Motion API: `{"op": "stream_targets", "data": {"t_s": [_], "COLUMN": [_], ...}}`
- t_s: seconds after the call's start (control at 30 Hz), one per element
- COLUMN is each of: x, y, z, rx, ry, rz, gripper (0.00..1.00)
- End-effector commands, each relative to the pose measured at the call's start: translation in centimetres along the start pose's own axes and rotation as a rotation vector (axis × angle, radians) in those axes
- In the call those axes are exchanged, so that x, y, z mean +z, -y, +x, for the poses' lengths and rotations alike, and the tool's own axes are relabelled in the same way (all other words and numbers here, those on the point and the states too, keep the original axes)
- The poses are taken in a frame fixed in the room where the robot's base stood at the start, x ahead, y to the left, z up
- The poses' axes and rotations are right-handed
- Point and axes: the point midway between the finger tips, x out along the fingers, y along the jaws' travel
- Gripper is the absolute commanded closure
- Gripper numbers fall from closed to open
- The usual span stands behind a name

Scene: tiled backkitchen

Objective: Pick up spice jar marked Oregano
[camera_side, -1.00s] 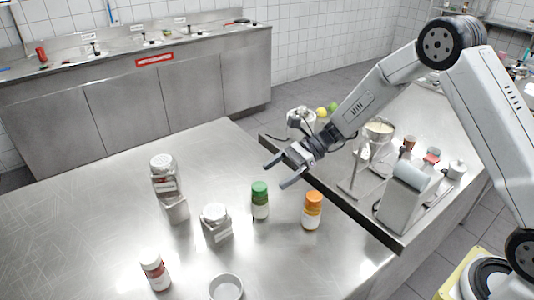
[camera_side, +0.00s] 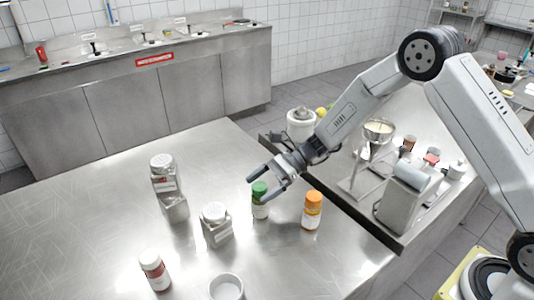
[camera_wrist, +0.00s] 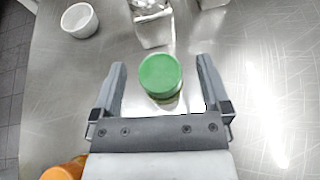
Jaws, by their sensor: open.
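A jar with a green lid and white label (camera_side: 260,210) stands upright on the steel table; its label is too small to read, so I cannot confirm Oregano. In the wrist view its round green lid (camera_wrist: 160,75) lies between the fingers, with a gap on each side. My gripper (camera_side: 259,190) is open and empty, at or just above lid height. In the wrist view my gripper (camera_wrist: 161,65) has its fingers left and right of the lid. An orange-lidded jar (camera_side: 312,212) stands to the right, its label also unreadable; its lid (camera_wrist: 64,171) shows at the wrist view's lower left.
A white-lidded container (camera_side: 215,222) stands close left of the green-lidded jar. A taller stacked container (camera_side: 166,185), a red-labelled jar (camera_side: 154,270) and a small white bowl (camera_side: 226,287) stand farther off. A scale and other items crowd the dark-edged counter (camera_side: 340,203) at right.

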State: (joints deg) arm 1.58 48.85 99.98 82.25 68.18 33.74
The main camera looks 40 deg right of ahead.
Motion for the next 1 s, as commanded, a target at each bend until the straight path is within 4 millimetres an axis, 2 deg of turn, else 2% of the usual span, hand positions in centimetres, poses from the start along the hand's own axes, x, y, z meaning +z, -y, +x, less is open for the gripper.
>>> {"op": "stream_targets", "data": {"t_s": [0.1, 0.23, 0.77, 0.8, 0.87, 1.0], "x": [0.0, -0.1, 0.0, 0.0, 0.0, 0.0], "y": [0.0, 0.0, 0.0, 0.0, 0.0, 0.0], "z": [1.5, 2.4, 2.6, 2.6, 2.5, 2.5], "rx": [0.002, 0.002, 0.000, 0.000, 0.000, 0.000], "ry": [0.000, 0.000, 0.000, 0.000, 0.000, 0.000], "rz": [-0.001, -0.001, 0.000, 0.000, 0.000, 0.000], "gripper": [0.02, 0.02, 0.02, 0.09, 0.28, 0.72]}}
